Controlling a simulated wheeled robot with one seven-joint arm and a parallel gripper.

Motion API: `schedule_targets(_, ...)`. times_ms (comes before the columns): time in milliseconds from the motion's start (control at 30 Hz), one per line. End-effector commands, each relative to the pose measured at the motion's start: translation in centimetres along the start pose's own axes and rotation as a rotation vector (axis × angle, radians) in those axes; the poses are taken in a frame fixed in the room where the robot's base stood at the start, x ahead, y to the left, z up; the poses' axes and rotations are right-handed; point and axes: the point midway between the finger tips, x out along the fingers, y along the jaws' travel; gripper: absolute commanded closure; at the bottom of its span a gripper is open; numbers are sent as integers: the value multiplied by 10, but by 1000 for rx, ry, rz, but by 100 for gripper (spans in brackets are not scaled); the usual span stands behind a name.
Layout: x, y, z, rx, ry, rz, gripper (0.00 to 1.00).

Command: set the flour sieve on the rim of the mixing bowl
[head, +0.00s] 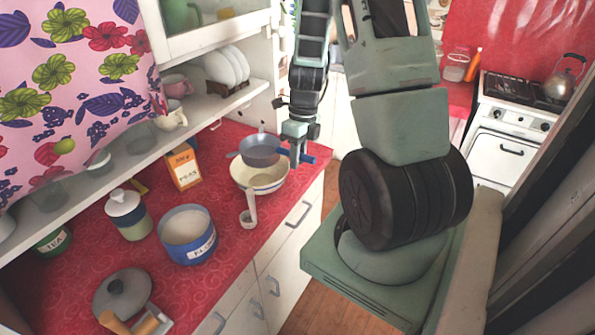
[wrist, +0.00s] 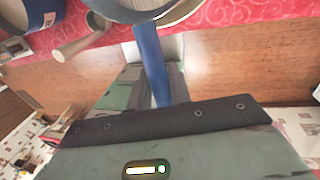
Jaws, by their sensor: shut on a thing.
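The flour sieve (head: 260,152) is a blue-grey round pan with a blue handle. My gripper (head: 298,155) is shut on that handle at the right side of the bowl. In the wrist view the blue handle (wrist: 152,60) runs up between my fingers to the sieve (wrist: 135,8) at the top edge. The cream mixing bowl (head: 265,185) stands on the red counter, directly below the sieve. Its rim (wrist: 185,12) shows beside the sieve in the wrist view. The sieve looks roughly level over the bowl's far part; I cannot tell whether it touches the rim.
A pale ladle-like scoop (head: 249,212) lies in front of the bowl. A blue-banded labelled tin (head: 187,240), an orange peas box (head: 184,166), a lidded jar (head: 128,218) and a dark lid (head: 122,293) occupy the counter. A shelf (head: 225,105) with dishes runs behind.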

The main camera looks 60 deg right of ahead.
Motion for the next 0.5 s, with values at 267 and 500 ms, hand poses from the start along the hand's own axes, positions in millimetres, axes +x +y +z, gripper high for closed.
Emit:
schedule_targets(267,-24,5,0,1,0,0,100)
schedule_targets(500,-8,2,3,0,4,2,100)
